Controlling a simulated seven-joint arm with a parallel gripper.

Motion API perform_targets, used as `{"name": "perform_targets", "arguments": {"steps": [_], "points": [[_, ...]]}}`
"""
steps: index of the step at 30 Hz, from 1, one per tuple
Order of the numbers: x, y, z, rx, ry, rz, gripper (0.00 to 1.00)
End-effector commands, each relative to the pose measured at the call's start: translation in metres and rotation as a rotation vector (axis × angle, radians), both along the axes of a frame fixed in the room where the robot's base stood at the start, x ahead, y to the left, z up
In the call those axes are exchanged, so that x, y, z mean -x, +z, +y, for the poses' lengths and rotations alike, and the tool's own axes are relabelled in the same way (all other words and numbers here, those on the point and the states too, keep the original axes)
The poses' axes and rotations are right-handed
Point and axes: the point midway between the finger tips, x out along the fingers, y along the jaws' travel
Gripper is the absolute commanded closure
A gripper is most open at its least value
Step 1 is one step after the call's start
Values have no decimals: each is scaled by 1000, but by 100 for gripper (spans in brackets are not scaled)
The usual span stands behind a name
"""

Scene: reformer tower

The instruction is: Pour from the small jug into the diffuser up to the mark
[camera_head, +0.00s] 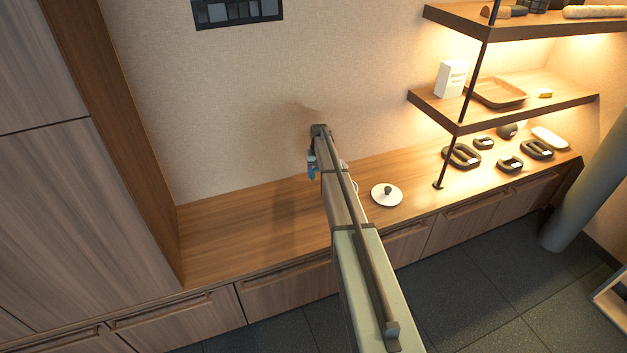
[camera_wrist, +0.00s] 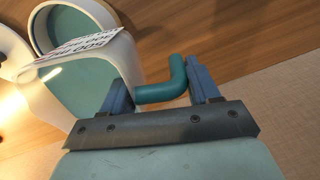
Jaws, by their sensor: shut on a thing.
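My gripper (camera_wrist: 160,92) is shut on the teal handle (camera_wrist: 172,86) of the small jug (camera_wrist: 92,88), with one blue finger on each side of it. The jug has a pale rim and a teal inside or face; I cannot tell its exact tilt or how full it is. Beyond it in the wrist view is a round, pale-rimmed vessel with a teal inside (camera_wrist: 82,24), likely the diffuser. A printed white label (camera_wrist: 78,45) overlaps the space between them. No fill mark is readable. In the head view my arm hides most of the jug and vessel.
A white round lid with a dark knob (camera_head: 387,195) lies on the wooden counter (camera_head: 235,230), right of my arm. Shelves (camera_head: 515,100) rise at the right, with several dark objects (camera_head: 462,156) beneath. The counter left of my arm is clear, up to a tall wooden panel (camera_head: 130,150).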

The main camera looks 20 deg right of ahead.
Motion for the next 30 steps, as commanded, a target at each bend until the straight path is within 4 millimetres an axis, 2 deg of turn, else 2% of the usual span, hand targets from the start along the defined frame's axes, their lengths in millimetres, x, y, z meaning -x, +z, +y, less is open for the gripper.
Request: {"name": "perform_targets", "arguments": {"steps": [1, 3, 10, 21, 30], "points": [[-10, -1, -3, 2, -28, 1, 100], [-17, -2, -6, 4, -68, 4, 100], [-30, -4, -11, 11, -214, 12, 100], [-30, -4, -13, 16, -445, 19, 100], [-30, -4, -13, 15, -514, 20, 100]]}}
